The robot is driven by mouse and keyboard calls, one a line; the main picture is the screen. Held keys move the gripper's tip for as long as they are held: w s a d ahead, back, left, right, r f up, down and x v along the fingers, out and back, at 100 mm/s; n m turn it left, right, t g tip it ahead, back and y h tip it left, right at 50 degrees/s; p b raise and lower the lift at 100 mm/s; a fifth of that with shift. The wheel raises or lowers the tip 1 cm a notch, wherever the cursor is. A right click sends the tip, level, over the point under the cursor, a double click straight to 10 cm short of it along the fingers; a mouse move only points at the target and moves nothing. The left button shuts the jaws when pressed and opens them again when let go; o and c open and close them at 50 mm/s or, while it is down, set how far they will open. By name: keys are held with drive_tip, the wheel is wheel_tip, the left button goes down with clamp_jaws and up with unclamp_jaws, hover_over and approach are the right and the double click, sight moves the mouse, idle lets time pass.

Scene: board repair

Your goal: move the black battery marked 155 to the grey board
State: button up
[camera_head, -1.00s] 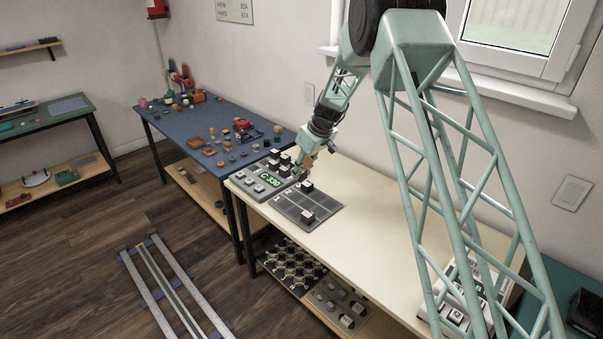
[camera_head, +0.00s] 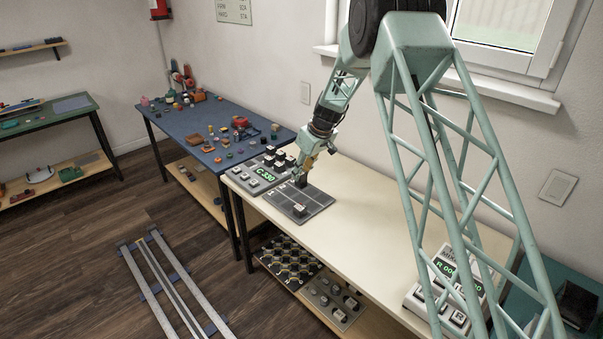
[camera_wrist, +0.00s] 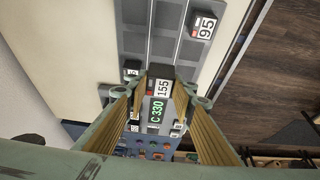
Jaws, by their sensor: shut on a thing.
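The black battery with a white label marked 155 (camera_wrist: 161,84) is between the fingers of my gripper (camera_wrist: 158,92), which is shut on it. In the head view, my gripper (camera_head: 302,178) is over the back part of the grey board (camera_head: 322,201). The board's slotted surface also shows in the wrist view (camera_wrist: 162,45). I cannot tell whether the battery touches the board. A battery marked 95 (camera_wrist: 202,26) sits on the board; it appears near the front in the head view (camera_head: 299,210). Another small labelled battery (camera_wrist: 131,71) is left of the held one, its label partly hidden.
A grey panel with a green C 330 display (camera_head: 265,175) and several batteries stands beside the board, close to it. A blue table (camera_head: 190,115) with small parts lies beyond. A device with a green display (camera_head: 440,285) is at the right. The cream tabletop (camera_head: 370,215) between is clear.

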drive_tip(key=shift+f, duration=0.15)
drive_tip(key=shift+f+b, duration=1.15)
drive_tip(key=shift+f, duration=3.15)
drive_tip(key=shift+f+b, duration=0.55)
drive_tip(key=o, duration=1)
drive_tip(key=shift+c, duration=0.2)
drive_tip(key=shift+r, duration=0.15)
drive_tip(key=v, duration=1.2)
